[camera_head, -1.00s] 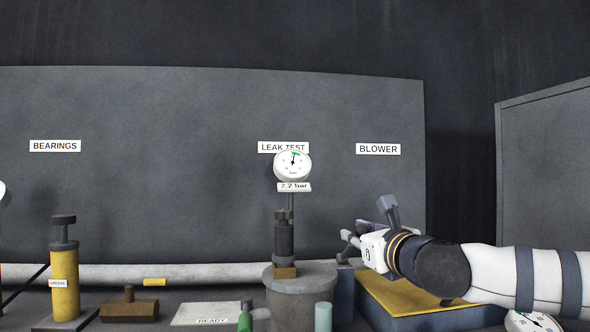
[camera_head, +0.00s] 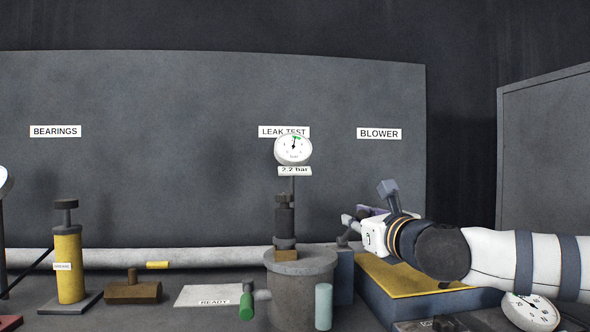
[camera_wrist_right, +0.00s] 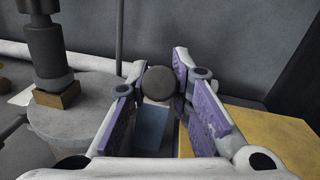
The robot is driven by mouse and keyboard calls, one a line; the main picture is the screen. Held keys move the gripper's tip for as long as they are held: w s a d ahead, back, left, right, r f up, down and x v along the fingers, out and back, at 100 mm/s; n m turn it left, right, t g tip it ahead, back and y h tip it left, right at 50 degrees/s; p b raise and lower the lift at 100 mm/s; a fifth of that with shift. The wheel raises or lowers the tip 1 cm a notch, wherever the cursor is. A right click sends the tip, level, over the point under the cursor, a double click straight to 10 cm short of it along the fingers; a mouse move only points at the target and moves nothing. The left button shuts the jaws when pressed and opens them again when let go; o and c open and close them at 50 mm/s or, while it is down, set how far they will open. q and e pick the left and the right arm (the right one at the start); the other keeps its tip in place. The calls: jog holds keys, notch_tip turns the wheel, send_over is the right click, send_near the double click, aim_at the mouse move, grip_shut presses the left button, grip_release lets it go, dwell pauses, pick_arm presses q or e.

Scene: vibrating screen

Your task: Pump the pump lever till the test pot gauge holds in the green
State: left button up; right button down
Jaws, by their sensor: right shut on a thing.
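The test pot (camera_head: 303,295) is a grey round pot with a dark fitting on its lid. Its white gauge (camera_head: 293,149) stands above it on a thin stem. The needle points nearly straight up, by the short green band, and the plate below reads 2.2 bar. My right gripper (camera_head: 352,224) is beside the pot on the right. In the wrist view, its purple-padded fingers are shut on the dark round knob of the pump lever (camera_wrist_right: 160,82). The blue-grey pump body (camera_wrist_right: 152,126) shows below the knob. The rest of the lever is mostly hidden. My left gripper is out of view.
A yellow-topped block (camera_head: 405,276) lies under my right arm. A green-ended valve handle (camera_head: 246,306) and a pale green cylinder (camera_head: 324,306) stand in front of the pot. A READY plate (camera_head: 214,295) and a yellow grease pump (camera_head: 69,267) are left.

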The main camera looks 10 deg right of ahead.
jog(key=shift+f, duration=0.3)
dwell(0.5)
jog(key=c, duration=1.8)
grip_release()
jog(key=shift+w+d, duration=0.1)
jog(key=shift+r, duration=0.1)
